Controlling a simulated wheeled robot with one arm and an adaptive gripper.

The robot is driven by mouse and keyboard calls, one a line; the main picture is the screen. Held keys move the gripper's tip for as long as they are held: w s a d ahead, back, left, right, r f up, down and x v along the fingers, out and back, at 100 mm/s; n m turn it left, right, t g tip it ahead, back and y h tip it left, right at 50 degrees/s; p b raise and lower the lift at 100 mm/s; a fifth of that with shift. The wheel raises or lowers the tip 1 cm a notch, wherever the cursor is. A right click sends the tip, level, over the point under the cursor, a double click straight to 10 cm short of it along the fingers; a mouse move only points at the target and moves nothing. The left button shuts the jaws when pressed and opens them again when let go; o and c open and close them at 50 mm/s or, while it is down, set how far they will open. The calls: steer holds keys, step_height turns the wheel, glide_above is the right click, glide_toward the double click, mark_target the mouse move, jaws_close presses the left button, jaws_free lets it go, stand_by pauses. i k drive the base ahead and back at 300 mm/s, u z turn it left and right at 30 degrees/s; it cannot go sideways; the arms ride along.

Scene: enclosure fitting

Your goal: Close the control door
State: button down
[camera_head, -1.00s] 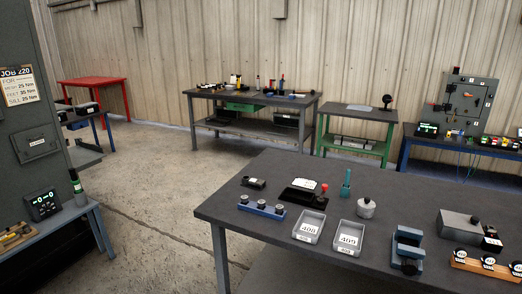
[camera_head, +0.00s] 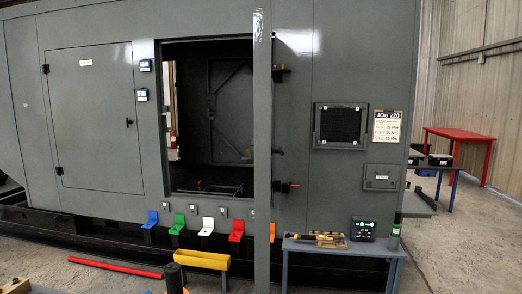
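A large grey enclosure (camera_head: 310,30) fills most of the view. A tall grey door (camera_head: 262,120) stands swung out towards me, seen almost edge-on, at the right side of a dark doorway (camera_head: 210,120). The door's bottom end is out of frame. Another door (camera_head: 95,120) at the left is flush with the wall, with a dark handle (camera_head: 59,170) and a small label I cannot read. My gripper is not in view.
Coloured brackets (camera_head: 205,226) line the sill below the doorway. A red bar (camera_head: 115,268) lies on the floor. A yellow object (camera_head: 203,260) is in front. A small bench (camera_head: 345,246) with tools stands right of the open door. Floor is clear at far right.

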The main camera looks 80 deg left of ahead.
mark_target(263, 73)
steer(key=u, duration=1.9)
steer(key=i, duration=2.5)
steer(key=u, duration=1.55)
steer(key=i, duration=0.5)
steer(key=z, duration=0.65)
steer(key=k, duration=0.5)
steer(key=u, duration=1.4)
